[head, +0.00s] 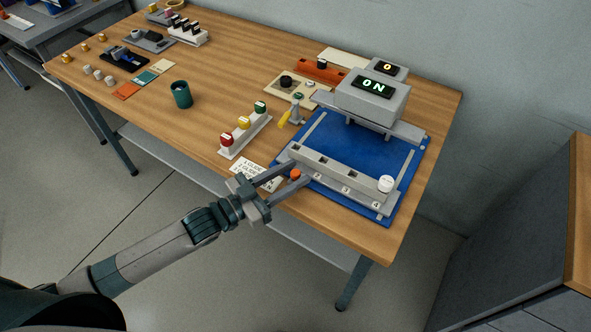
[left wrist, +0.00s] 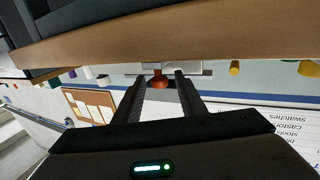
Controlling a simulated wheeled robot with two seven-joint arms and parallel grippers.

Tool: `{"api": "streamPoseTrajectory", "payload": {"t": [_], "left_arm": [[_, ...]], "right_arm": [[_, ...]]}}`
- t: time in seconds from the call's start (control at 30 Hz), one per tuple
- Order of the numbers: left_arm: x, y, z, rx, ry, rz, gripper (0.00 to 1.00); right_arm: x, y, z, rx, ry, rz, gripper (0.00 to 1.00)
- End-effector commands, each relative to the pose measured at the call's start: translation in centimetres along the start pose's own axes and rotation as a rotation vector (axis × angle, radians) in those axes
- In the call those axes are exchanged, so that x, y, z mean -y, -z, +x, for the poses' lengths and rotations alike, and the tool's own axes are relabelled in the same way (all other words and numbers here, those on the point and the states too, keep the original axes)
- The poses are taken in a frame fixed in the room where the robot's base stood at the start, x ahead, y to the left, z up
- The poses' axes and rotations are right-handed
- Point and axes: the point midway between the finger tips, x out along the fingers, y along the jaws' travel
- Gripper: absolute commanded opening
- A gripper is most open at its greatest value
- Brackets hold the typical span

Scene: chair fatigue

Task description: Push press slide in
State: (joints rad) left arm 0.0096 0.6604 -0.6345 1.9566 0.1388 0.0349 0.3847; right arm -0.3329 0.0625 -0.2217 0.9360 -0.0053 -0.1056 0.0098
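The press has a blue base (head: 345,145) and a grey head with a lit "ON" display (head: 373,92). Its grey slide (head: 340,176) lies across the front of the base, with several numbered square holes and a white round piece (head: 386,184) at its right end. A small orange knob (head: 296,174) is at the slide's left front. My left gripper (head: 295,172) is open, with its fingers on either side of the knob. In the left wrist view the orange knob (left wrist: 158,79) shows between the spread fingertips (left wrist: 157,80); contact cannot be told. My right gripper is out of view.
A rack with red, yellow and green pieces (head: 243,135) and a white printed card (head: 256,175) are left of the press. A dark green cup (head: 181,94) stands farther left. The wooden table's (head: 210,60) front edge runs beneath my left arm.

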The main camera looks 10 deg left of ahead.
Motion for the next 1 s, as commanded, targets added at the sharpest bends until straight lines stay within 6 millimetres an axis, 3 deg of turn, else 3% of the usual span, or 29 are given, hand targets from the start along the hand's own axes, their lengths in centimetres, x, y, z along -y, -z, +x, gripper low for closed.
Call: {"api": "streamPoseTrajectory", "payload": {"t": [0.2,0.47,0.5,0.63,0.67,0.87,1.0], "left_arm": [[0.0,0.0,1.3,0.0,-0.001,0.0,0.37],[0.0,0.0,1.3,0.0,-0.001,0.0,0.37],[0.0,0.0,1.3,0.0,-0.001,0.0,0.35],[0.0,0.0,1.3,0.0,-0.001,0.0,0.04],[0.0,0.0,1.3,0.0,-0.001,0.0,0.0],[0.1,0.0,1.5,-0.001,-0.001,0.0,0.0],[0.6,0.0,2.7,-0.003,0.0,0.001,0.0]], "right_arm": [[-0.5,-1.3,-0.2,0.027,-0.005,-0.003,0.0],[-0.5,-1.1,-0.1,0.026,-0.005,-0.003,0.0],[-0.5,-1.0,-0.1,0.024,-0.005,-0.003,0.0],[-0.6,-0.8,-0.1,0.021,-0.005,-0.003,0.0],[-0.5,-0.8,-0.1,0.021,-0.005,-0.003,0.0],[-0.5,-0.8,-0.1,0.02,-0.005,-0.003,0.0],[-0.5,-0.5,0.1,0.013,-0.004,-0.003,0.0]]}}
